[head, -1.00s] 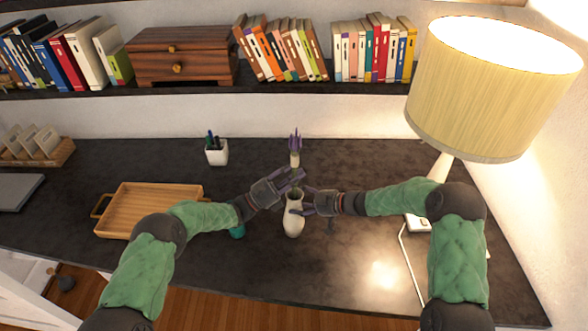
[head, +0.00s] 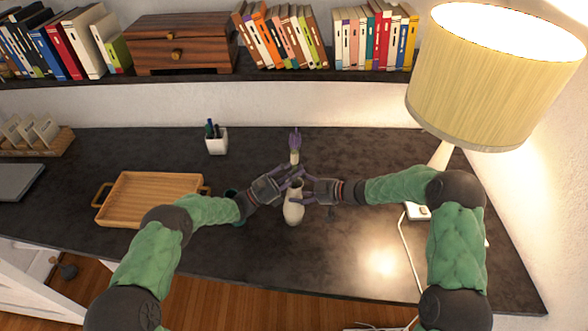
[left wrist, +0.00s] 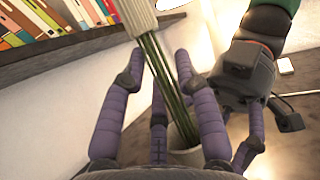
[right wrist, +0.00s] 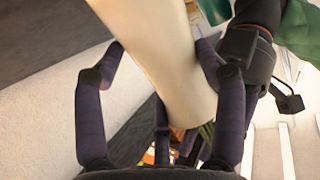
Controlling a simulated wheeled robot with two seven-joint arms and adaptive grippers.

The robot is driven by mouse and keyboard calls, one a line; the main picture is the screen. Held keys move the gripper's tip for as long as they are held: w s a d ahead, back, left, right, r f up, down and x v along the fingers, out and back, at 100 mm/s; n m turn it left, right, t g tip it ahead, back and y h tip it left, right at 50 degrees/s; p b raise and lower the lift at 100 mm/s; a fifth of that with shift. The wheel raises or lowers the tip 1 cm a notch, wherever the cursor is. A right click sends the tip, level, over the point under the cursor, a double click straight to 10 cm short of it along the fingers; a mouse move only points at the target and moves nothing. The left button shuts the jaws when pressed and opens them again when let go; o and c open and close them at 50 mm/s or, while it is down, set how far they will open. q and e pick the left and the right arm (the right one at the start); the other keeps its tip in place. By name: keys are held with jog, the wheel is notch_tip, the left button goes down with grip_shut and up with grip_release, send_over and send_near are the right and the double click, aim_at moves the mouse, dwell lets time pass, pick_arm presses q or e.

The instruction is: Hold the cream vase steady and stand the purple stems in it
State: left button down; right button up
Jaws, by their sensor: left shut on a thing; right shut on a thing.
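The cream vase (head: 293,213) stands upright on the dark desk. My right gripper (head: 309,193) is shut on its upper part from the right; the vase fills the middle of the right wrist view (right wrist: 165,65). My left gripper (head: 297,172) is shut on the purple stems just above the vase mouth. Their purple heads (head: 294,139) and cream band show above my fingers. In the left wrist view the green stalks (left wrist: 163,75) run down toward the vase mouth (left wrist: 189,156), and their lower ends appear to be at or inside it. Fingers partly hide how deep they go.
A wooden tray (head: 103,217) lies to the left and a white pen cup (head: 217,143) stands behind. A teal object (head: 238,222) is mostly hidden by my left arm. A lit lamp (head: 490,80) stands at right. The front middle of the desk is clear.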

pick_arm(q)
jog(key=c, duration=0.8)
grip_release()
jog(key=shift+c, duration=0.2)
jog(key=v, duration=1.2)
pick_arm(e)
jog(key=o, duration=1.6)
jog(key=shift+o, duration=0.2)
jog(key=v, duration=1.2)
